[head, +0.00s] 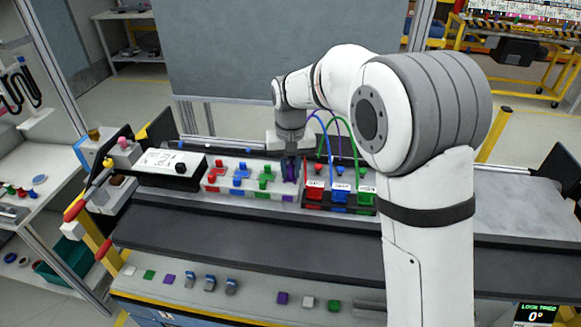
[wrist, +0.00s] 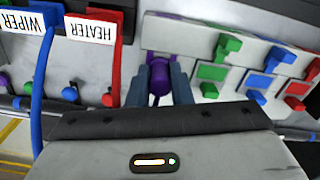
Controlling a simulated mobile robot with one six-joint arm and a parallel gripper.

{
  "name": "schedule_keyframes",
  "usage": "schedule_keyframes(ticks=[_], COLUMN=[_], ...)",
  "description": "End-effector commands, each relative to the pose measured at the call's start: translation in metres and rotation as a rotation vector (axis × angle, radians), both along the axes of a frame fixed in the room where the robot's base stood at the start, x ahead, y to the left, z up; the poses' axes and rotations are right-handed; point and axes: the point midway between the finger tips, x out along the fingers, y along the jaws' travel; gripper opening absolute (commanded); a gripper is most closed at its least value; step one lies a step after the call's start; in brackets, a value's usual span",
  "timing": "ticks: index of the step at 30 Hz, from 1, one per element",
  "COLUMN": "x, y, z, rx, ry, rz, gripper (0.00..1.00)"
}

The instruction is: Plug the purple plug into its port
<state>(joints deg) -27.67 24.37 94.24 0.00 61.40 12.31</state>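The purple plug (wrist: 160,77) is between the two dark fingers of my gripper (wrist: 162,90), which press close on both its sides. In the head view my gripper (head: 290,168) points down at the right end of the pale connector block (head: 213,184), with purple showing between the fingers. More purple shows just behind the plug in the wrist view.
Red, blue and green connectors stand on the block beside my gripper. On the other side are the red HEATER connector (wrist: 94,50) and blue WIPER connector (wrist: 40,50), with cables arching close by. The dark strip (head: 230,228) in front is clear.

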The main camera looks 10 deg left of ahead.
Motion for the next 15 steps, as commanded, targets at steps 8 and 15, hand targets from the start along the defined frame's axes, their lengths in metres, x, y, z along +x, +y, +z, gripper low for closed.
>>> schedule_keyframes(ticks=[8,15], x=[0.0,0.0], y=[0.0,0.0], z=[0.0004,0.001], rx=[0.0,0.0], ry=[0.0,0.0], rz=[0.0,0.0], gripper=[0.42,0.43])
